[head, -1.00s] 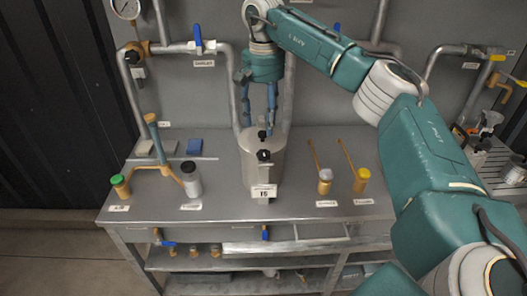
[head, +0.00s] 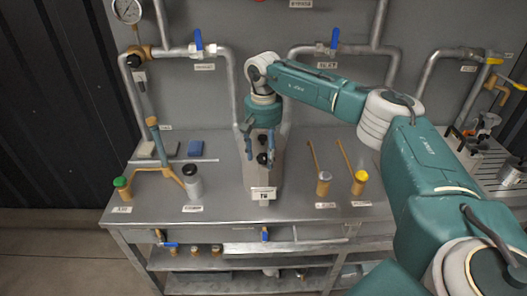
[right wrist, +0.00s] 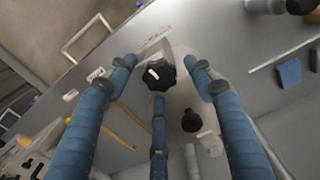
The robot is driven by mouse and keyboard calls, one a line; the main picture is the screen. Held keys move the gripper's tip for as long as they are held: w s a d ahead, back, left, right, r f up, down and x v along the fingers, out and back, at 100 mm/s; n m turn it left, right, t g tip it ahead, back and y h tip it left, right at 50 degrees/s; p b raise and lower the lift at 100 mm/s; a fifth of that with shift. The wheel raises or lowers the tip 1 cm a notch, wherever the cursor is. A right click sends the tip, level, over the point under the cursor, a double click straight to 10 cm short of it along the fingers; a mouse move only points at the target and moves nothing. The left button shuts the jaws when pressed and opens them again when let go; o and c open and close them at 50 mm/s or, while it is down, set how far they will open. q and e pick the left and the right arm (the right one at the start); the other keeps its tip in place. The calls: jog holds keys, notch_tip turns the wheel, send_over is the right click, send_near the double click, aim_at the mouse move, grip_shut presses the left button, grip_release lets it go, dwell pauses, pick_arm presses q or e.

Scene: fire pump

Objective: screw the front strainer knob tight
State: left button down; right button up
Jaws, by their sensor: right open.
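The strainer (head: 262,182) is a grey metal body on the bench with a small number plate on its front. The front knob (head: 262,158) is black and lobed, on top towards the plate. It also shows in the right wrist view (right wrist: 160,74), with a pale mark on its top. A second black knob (head: 262,140) stands behind it; the right wrist view shows it as well (right wrist: 190,121). My right gripper (head: 259,156) is open, its blue fingers pointing down around the front knob. In the right wrist view the fingers are spread, with visible gaps to the knob. My left gripper is out of view.
A green-capped fitting (head: 122,188) and a black-capped bottle (head: 192,182) stand left of the strainer. Pipes with blue valve handles (head: 198,40) run along the back wall.

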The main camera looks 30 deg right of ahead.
jog(key=c, duration=1.2)
jog(key=shift+o, duration=0.2)
jog(key=shift+m, duration=0.3)
